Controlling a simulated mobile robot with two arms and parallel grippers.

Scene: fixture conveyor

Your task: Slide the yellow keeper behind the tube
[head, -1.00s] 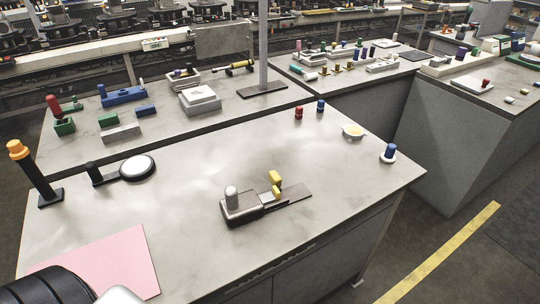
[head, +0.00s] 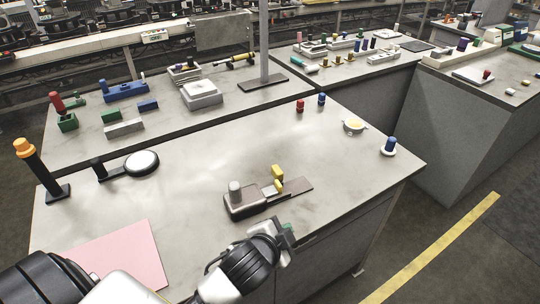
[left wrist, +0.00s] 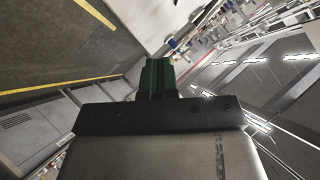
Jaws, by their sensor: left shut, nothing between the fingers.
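The yellow keeper (head: 277,171) stands upright on a dark fixture (head: 241,209) near the front edge of the table. A grey, round-topped tube (head: 235,190) stands upright at the fixture's left end, with the keeper to its right. A flat brown-grey plate (head: 298,186) extends to the right of the keeper. My left gripper (head: 289,232) is shut and empty at the front table edge, below and apart from the fixture. Its dark green fingers (left wrist: 157,77) are together in the left wrist view, where neither keeper nor tube shows. My right gripper is not in view.
A pink sheet (head: 122,256) lies at the front left. A black post with an orange top (head: 24,148) and a round white disc (head: 141,162) stand at the left. Red (head: 300,106) and blue (head: 321,99) pegs stand behind. The tabletop around the fixture is mostly clear.

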